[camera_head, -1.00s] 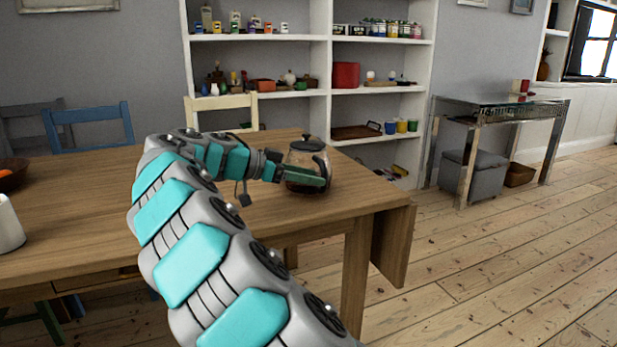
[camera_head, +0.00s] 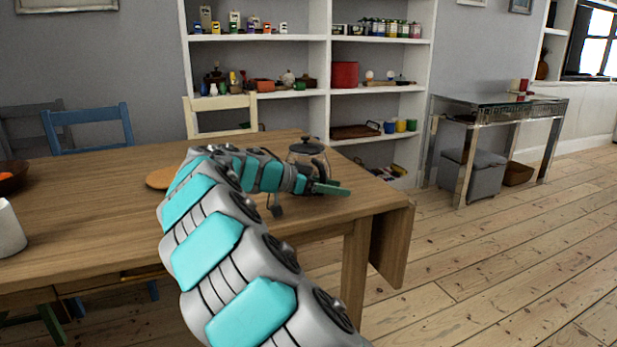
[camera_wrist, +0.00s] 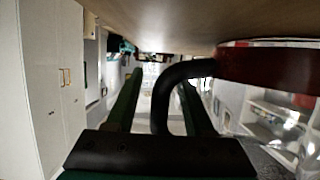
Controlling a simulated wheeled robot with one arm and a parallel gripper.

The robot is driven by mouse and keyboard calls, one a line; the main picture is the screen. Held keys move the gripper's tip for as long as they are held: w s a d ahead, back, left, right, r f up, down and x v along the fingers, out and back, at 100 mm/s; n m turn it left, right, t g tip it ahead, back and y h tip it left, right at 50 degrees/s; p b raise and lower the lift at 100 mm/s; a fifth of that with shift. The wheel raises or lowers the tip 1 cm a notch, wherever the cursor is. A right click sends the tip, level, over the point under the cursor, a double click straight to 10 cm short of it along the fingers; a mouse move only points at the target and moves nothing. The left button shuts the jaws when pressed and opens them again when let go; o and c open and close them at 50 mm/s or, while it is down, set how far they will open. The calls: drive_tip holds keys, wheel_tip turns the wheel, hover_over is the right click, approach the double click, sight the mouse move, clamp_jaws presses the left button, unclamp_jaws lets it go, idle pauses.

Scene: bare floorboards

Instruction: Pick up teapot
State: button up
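The teapot (camera_head: 308,148) stands upright on the wooden table near its right end, with a dark lid and glass body. My wrist hides part of its lower body. My gripper (camera_head: 332,188) is low at its near side, fingers pointing right.
The wooden table (camera_head: 95,215) lies under the arm. A round wooden board (camera_head: 160,179) lies left of the arm. A bowl (camera_head: 12,177) and a white vessel (camera_head: 9,230) are at the far left. A cream chair (camera_head: 220,104) stands behind.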

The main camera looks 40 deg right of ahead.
clamp_jaws()
idle(1.2)
